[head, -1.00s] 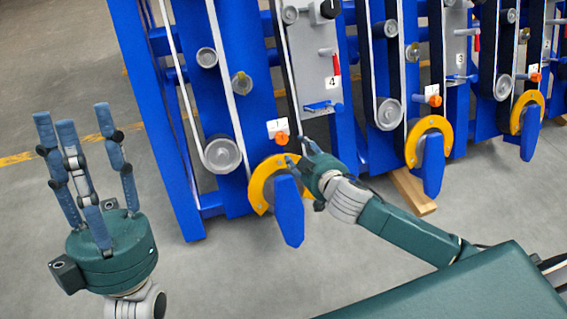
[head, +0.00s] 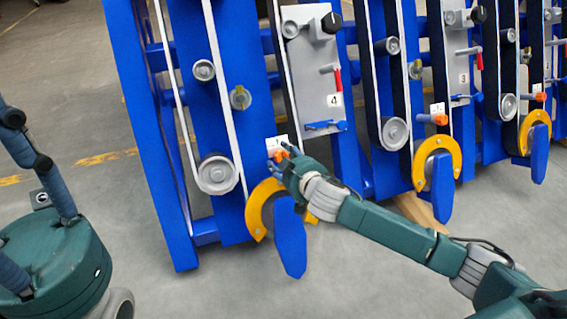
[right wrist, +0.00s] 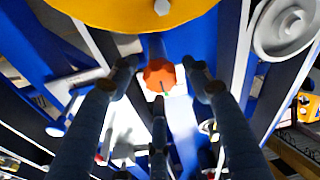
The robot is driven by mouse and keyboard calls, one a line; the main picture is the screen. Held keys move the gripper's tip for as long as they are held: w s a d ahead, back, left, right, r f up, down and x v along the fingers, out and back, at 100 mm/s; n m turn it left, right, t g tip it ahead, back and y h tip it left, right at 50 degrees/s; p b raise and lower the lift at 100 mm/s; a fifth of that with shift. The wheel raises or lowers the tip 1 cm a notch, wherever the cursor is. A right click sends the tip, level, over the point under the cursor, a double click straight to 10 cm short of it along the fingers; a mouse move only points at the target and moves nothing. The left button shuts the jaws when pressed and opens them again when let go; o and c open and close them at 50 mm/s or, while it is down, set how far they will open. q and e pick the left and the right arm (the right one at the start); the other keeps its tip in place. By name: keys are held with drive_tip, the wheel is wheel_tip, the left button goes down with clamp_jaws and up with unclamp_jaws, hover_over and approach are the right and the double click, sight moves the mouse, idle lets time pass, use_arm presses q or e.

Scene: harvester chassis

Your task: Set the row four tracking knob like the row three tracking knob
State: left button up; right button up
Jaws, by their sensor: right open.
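The row four orange knob (head: 276,153) sits on a small white plate beside the yellow ring, below the grey panel marked 4. My right gripper (head: 290,160) is right at this knob in the head view and covers part of it. In the right wrist view the orange knob (right wrist: 159,76) shows a small green mark at its lower edge. The open fingers of the right gripper (right wrist: 160,85) stand around it, with gaps at both sides. My left gripper (head: 35,235) is partly cut off, fingers spread, empty.
Yellow rings (head: 258,210) with blue guards (head: 290,240) stand just below the knobs. Black knobs (head: 331,23) sit on the grey panels (head: 318,80). Belts and rollers (head: 217,174) lie left of row four. The floor in front is clear.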

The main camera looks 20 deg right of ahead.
drive_tip(key=shift+w, duration=0.2)
drive_tip(key=c, duration=1.1)
drive_tip(key=o, duration=1.1)
drive_tip(key=v, duration=1.2)
